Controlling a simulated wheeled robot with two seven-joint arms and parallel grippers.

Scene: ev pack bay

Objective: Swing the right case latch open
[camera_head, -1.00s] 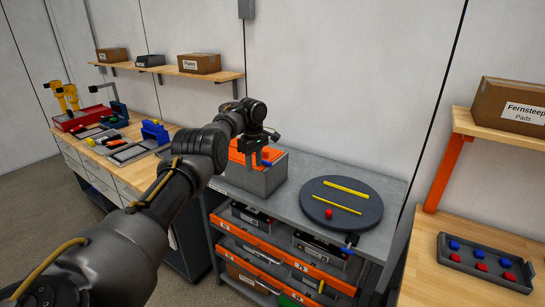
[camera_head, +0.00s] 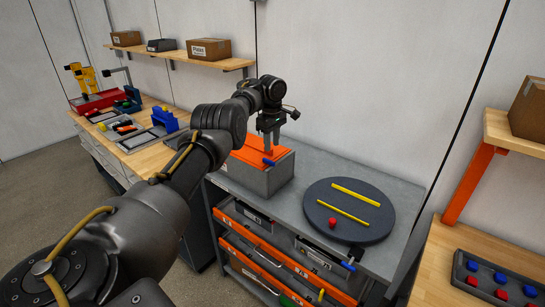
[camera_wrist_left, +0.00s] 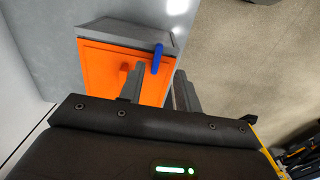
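The grey case (camera_head: 265,182) with an orange lid (camera_head: 248,150) stands on the grey bench. A small blue latch (camera_head: 268,162) sits at the lid's front edge; it also shows in the left wrist view (camera_wrist_left: 157,60) as a blue bar. My right gripper is not in view.
A dark round turntable (camera_head: 348,210) with yellow bars and a red knob lies right of the case. Labelled bins fill the shelves below. A tray (camera_head: 462,273) of red and blue parts sits at right. Bare bench top lies between case and turntable.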

